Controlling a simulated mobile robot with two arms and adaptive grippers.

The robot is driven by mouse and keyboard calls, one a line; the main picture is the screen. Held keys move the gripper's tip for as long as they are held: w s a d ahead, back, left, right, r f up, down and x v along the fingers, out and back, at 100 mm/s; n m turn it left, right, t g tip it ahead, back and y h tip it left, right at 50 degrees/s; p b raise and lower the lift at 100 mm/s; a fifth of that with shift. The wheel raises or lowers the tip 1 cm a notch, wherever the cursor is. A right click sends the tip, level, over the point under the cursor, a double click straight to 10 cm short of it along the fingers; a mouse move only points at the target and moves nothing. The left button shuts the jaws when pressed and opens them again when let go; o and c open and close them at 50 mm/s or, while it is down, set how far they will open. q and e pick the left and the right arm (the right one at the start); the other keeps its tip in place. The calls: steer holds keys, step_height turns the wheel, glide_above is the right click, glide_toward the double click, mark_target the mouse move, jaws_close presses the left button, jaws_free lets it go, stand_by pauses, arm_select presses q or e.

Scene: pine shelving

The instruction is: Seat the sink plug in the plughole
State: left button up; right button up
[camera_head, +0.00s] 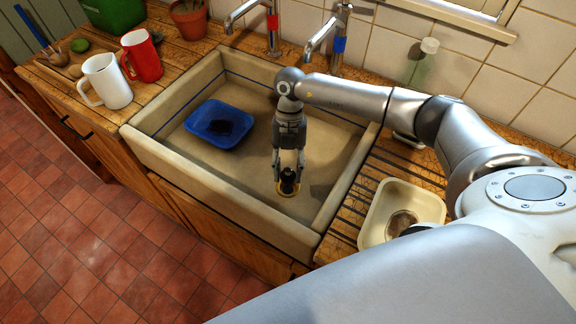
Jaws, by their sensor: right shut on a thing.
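My right gripper (288,172) points straight down inside the stone sink (225,175). It is shut on the dark sink plug (288,186), low over the sink floor. A yellowish ring, which looks like the brass plughole (287,193), shows around and just below the plug. From this angle I cannot tell whether the plug touches the ring or hangs slightly above it. The inside of the plughole is hidden by the plug. My left gripper is not in view.
A blue basin (192,123) with dark contents lies in the sink, left of my gripper. Two taps (318,42) stand behind. White and red mugs (140,55) are on the left counter. A cream tub (370,226) sits on the right drainer. The sink floor between basin and gripper is clear.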

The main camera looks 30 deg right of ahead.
mark_target(288, 176)
steer(key=shift+f+b, duration=0.95)
steer(key=shift+f, duration=0.75)
steer(key=shift+p, duration=0.35)
steer(key=shift+f+b, duration=0.75)
steer(key=shift+f, duration=0.2)
stand_by(0.3)
steer(key=o, duration=1.1)
steer(key=shift+r, duration=0.1)
